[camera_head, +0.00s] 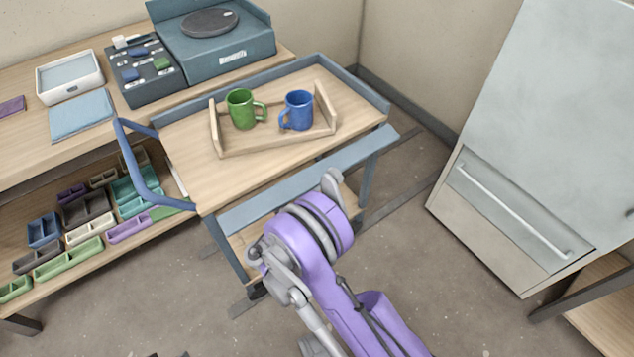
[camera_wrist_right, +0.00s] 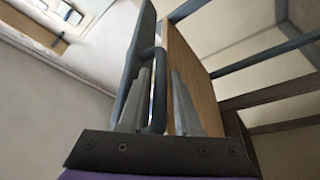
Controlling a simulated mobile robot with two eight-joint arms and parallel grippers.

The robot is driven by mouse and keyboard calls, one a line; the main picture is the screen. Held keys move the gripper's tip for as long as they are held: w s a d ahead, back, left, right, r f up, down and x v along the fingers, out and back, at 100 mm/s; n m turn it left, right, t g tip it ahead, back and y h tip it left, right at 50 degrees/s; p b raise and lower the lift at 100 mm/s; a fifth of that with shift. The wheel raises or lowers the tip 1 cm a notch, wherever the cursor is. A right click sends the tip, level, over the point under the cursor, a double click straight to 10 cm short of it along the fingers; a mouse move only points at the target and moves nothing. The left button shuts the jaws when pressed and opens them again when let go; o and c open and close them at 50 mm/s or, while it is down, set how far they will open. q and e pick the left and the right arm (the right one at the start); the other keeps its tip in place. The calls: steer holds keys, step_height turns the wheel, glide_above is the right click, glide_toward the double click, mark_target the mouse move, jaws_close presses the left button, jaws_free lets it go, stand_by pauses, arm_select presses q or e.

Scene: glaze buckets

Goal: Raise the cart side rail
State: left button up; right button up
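The cart (camera_head: 185,150) has a wooden top, with raised blue-grey edges along its back and right. Its side rail (camera_head: 290,185) is a blue-grey panel along the near side, lying lowered, below the level of the top. My purple right arm reaches to this near side; its fingertips are hidden in the head view. In the right wrist view, my right gripper (camera_wrist_right: 160,100) has its fingers apart, with a dark handle bar (camera_wrist_right: 158,92) between them. The rail panel (camera_wrist_right: 133,70) appears beside the left finger. A gap shows beside the bar. My left gripper is out of view.
A wooden tray (camera_head: 227,148) on the cart holds a green mug (camera_head: 241,110) and a blue mug (camera_head: 298,108). A blue push handle (camera_head: 140,175) sticks out at the cart's left. A shelved workbench (camera_head: 25,165) stands left; a grey cabinet (camera_head: 550,110) stands right.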

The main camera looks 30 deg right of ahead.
steer(key=shift+w+d+r, duration=0.2)
steer(key=shift+w+d, duration=0.05)
steer(key=shift+d, duration=0.4)
jaws_close()
